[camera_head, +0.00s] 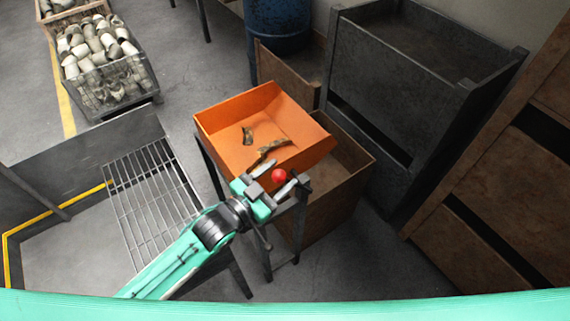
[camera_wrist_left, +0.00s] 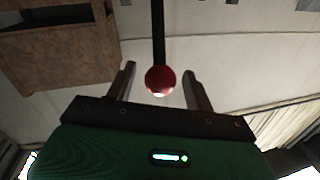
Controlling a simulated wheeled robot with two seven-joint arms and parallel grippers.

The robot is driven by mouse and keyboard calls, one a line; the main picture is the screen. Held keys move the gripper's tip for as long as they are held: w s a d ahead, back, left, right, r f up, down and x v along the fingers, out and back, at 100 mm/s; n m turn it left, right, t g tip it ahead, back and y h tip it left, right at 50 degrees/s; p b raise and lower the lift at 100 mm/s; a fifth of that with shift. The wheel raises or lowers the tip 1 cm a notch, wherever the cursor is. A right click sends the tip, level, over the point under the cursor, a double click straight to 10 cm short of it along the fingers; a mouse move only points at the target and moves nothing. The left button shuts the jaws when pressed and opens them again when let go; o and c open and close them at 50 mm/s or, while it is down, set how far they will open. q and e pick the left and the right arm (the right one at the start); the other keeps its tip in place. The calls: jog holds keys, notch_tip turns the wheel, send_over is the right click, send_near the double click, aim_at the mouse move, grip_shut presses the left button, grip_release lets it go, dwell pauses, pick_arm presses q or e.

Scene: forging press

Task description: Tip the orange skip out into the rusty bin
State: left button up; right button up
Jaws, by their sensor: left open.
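The orange skip (camera_head: 225,125) sits on a dark stand in the head view, with a few brown scrap pieces (camera_head: 270,148) lying in it. The rusty bin (camera_head: 345,170) stands on the floor just right of and below the skip. A red ball knob (camera_head: 279,175) shows at the near side of the skip; in the left wrist view the knob (camera_wrist_left: 160,81) sits on a dark rod. My left gripper (camera_head: 284,172) is open, its fingers on either side of the knob with gaps visible in the wrist view (camera_wrist_left: 160,85). My right gripper is not in view.
A dark grey metal container (camera_head: 400,95) stands to the right, with brown rusty panelling (camera_head: 480,240) beyond. A wire basket of pale parts (camera_head: 100,65) is at the upper left. A slatted grate (camera_head: 150,190) lies left of the skip. A blue drum (camera_head: 278,28) stands behind.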

pick_arm(q)
jog(key=shift+x, duration=1.35)
grip_shut()
jog(key=shift+w, duration=0.1)
